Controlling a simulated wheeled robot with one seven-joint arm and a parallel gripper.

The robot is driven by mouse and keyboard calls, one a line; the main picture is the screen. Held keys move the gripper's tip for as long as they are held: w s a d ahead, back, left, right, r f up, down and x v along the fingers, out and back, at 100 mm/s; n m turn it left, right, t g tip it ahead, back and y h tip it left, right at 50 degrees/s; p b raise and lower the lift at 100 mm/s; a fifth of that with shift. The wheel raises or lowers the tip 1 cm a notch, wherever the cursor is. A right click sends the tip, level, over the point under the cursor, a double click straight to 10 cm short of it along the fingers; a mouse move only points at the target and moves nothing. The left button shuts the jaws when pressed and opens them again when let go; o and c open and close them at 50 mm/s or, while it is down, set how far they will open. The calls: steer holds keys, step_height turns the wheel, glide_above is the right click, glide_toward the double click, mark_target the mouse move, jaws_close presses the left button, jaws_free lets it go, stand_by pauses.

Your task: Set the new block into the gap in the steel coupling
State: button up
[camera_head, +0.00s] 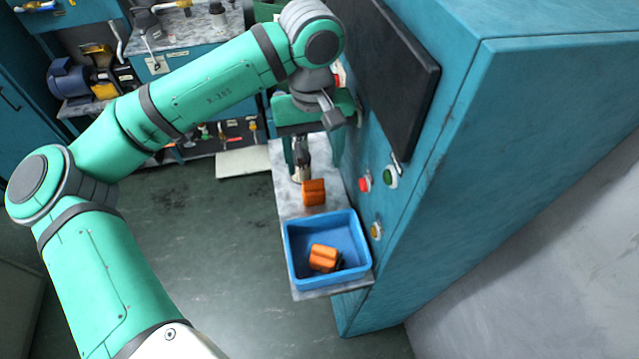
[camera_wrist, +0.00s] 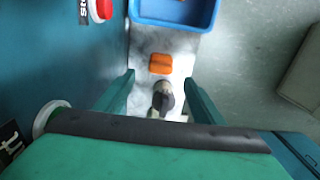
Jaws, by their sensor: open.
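An orange block (camera_head: 313,192) lies on the grey marbled shelf, between my gripper and the blue bin. It also shows in the wrist view (camera_wrist: 160,63), just beyond my fingertips. A second orange block (camera_head: 323,257) lies in the blue bin with a dark part beside it. I cannot tell from looks which block is new. A metal part with a dark rounded end (camera_wrist: 163,97), seemingly the steel coupling, shows between my fingers; its gap cannot be made out. My gripper (camera_head: 313,164) points down above the shelf, open, with nothing held between its fingers (camera_wrist: 160,78).
The blue bin (camera_head: 301,278) stands at the shelf's near end. The teal cabinet (camera_head: 450,170) with a dark panel and several buttons rises close on the right of the shelf. Open floor (camera_head: 210,255) lies to the left. A motor bench (camera_head: 185,30) stands behind.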

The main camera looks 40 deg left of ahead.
mark_target(314, 181)
steer(key=shift+a+f, duration=0.15)
steer(key=shift+f, duration=4.9)
steer(key=c, duration=1.3)
steer(key=shift+r, duration=0.1)
steer(key=shift+r, duration=0.55)
steer(key=s+a+r, duration=0.1)
steer(key=s+r, duration=0.3)
steer(key=s+a+r, duration=0.2)
steer(key=s+r, duration=0.1)
steer(key=s, duration=0.1)
steer(key=s+a+r, duration=0.2)
steer(key=s+r, duration=0.2)
steer(key=s, duration=0.1)
steer(key=shift+s+r, duration=0.1)
steer(key=shift+r, duration=0.25)
